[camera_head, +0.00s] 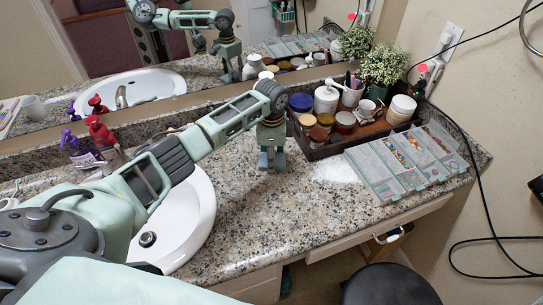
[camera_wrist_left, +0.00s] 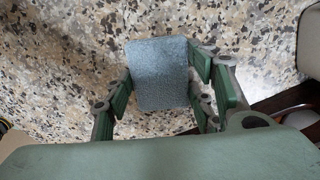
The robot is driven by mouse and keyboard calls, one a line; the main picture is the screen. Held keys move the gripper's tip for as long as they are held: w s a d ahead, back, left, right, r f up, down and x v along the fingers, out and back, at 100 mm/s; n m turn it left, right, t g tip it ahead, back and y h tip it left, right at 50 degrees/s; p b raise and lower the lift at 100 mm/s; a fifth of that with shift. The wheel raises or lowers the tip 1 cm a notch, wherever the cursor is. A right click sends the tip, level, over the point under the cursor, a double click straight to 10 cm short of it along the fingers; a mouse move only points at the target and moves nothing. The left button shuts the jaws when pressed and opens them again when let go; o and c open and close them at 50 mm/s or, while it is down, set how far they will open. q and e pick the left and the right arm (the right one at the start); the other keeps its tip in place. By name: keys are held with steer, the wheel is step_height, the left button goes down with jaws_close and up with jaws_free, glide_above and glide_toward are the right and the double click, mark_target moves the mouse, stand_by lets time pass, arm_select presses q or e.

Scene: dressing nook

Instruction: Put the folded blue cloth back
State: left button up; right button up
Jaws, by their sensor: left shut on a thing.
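My left gripper (camera_head: 271,160) points down over the granite counter, between the sink and the dark tray. In the left wrist view its green fingers (camera_wrist_left: 160,95) are shut on the folded blue cloth (camera_wrist_left: 160,75), a small grey-blue rectangle with rounded corners. The speckled counter lies behind the cloth; I cannot tell whether the cloth touches it. In the head view the cloth is mostly hidden by the fingers. My right gripper is not in view.
A dark tray (camera_head: 322,151) crowded with jars, bottles and a potted plant (camera_head: 385,66) stands right of the gripper. A grey compartment box (camera_head: 376,172) lies in front of it. The white sink (camera_head: 196,222) is left. The counter front (camera_head: 275,218) is clear. A mirror stands behind.

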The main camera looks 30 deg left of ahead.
arm_select(q)
steer(key=shift+f, duration=0.1)
steer(key=o, duration=1)
steer(key=shift+o, duration=0.2)
step_height(320, 180, up, 12)
